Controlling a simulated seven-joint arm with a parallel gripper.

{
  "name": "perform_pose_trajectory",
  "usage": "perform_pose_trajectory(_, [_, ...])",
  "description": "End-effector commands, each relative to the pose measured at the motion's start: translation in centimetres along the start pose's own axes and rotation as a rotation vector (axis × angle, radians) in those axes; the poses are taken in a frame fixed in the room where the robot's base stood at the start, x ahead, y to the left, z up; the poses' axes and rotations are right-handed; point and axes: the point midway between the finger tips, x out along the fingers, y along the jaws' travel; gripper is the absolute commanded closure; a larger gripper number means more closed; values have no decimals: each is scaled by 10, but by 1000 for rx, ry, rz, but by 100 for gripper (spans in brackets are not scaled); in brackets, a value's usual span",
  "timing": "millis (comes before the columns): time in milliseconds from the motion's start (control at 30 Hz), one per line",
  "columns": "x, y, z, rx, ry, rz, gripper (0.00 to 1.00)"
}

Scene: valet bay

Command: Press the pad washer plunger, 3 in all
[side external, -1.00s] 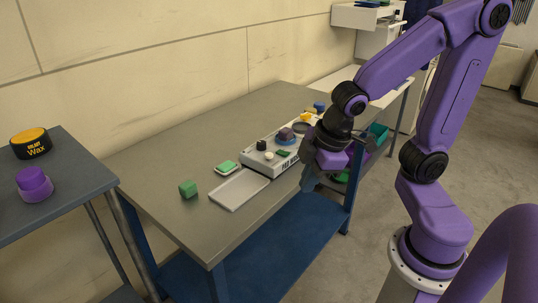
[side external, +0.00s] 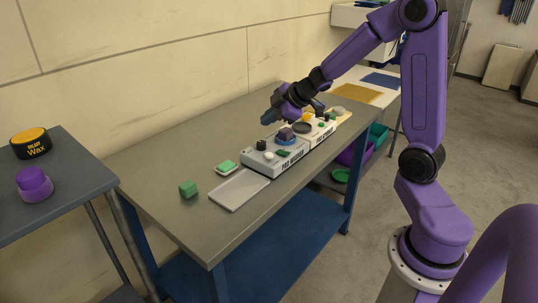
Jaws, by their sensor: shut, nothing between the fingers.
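The pad washer (side external: 275,166) is a pale grey box with dark lettering on its front, standing on the workbench. On its top are a black knob (side external: 261,145), a small white button (side external: 269,155) and a blue ring (side external: 286,141) with a dark purple block (side external: 286,133) on it. I cannot tell for sure which of these is the plunger. My gripper (side external: 269,118) is shut and empty, above and behind the washer in the side view. Its fingertips appear apart from the black knob and the block.
A second pale machine (side external: 322,133) adjoins the washer on the right. A grey tray (side external: 239,189), a green-topped pad (side external: 227,167) and a green cube (side external: 188,189) lie to its left. The bench (side external: 165,160) is clear at the back left. A wax tin (side external: 30,144) stands on the left table.

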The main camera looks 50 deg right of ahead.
Motion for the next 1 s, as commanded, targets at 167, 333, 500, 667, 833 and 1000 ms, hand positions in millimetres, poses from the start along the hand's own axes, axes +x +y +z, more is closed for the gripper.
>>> perform_pose_trajectory(167, [3, 7, 12, -4, 9, -13, 100])
perform_pose_trajectory(333, [3, 8, 14, -7, 12, -16, 100])
perform_pose_trajectory(500, [3, 8, 14, -6, 12, -16, 100])
perform_pose_trajectory(667, [4, 7, 14, -4, 12, -16, 100])
perform_pose_trajectory(833, [9, 3, 18, -4, 13, -18, 100])
perform_pose_trajectory(1000, [16, -2, 23, -4, 11, -18, 100])
